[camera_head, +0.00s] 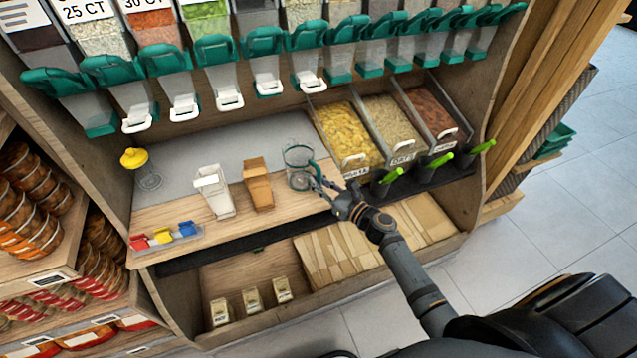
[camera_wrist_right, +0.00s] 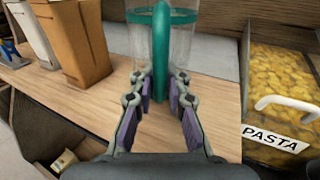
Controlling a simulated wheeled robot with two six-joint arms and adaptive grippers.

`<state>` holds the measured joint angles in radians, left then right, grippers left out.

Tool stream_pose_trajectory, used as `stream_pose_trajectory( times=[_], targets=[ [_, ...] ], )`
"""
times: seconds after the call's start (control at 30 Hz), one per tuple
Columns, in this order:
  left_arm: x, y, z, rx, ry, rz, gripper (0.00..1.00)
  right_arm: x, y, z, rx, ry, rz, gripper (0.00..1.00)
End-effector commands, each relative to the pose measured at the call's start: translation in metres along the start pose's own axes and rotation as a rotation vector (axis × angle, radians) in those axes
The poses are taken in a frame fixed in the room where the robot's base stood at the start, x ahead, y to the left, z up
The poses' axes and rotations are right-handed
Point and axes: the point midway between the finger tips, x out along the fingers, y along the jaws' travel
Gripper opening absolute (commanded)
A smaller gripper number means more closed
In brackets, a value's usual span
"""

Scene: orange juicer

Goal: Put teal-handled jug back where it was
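The clear jug with a teal rim band and teal handle stands upright on the wooden shelf (camera_head: 235,222), right of the brown paper bag; the jug (camera_head: 297,157) shows in the head view. In the wrist view its teal handle (camera_wrist_right: 161,45) faces me, and the clear body (camera_wrist_right: 184,45) is behind it. My right gripper (camera_head: 326,184) is at the jug's front right. In the wrist view the right gripper's fingers (camera_wrist_right: 160,82) are open, one on each side of the handle's lower part, with visible gaps. My left gripper is not in view.
Left of the jug stand a brown bag (camera_head: 257,184) and a white bag (camera_head: 214,191). A yellow-topped glass item (camera_head: 143,168) is farther left. A pasta bin (camera_head: 347,135) is close on the right. Teal-handled dispensers (camera_head: 217,52) hang above.

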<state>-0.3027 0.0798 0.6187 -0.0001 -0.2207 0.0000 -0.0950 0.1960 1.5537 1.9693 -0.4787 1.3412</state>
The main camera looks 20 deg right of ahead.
Motion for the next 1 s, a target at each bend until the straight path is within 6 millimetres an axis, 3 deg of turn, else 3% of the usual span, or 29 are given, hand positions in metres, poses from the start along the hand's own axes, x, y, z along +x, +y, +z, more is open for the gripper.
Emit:
stream_pose_trajectory(
  times=[0.03, 0.13, 0.47, 0.57, 0.8, 1.0],
  targets=[
    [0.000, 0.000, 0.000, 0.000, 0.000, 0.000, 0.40, 0.000, 0.000, 0.000, 0.000, 0.000, 0.000, 0.23],
    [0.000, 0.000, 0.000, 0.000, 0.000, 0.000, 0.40, 0.000, 0.000, 0.000, 0.000, 0.000, 0.000, 0.35],
    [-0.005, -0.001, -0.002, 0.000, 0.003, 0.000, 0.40, 0.000, 0.000, 0.005, 0.000, 0.000, 0.000, 0.35],
    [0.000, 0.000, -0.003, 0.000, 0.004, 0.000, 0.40, -0.013, -0.001, 0.000, -0.002, 0.004, -0.001, 0.35],
    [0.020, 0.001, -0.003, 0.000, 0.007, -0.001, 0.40, -0.077, 0.000, -0.004, -0.005, 0.007, 0.004, 0.35],
    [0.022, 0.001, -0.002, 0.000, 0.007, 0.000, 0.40, -0.107, 0.000, 0.002, -0.003, 0.002, 0.003, 0.35]
  ],
)
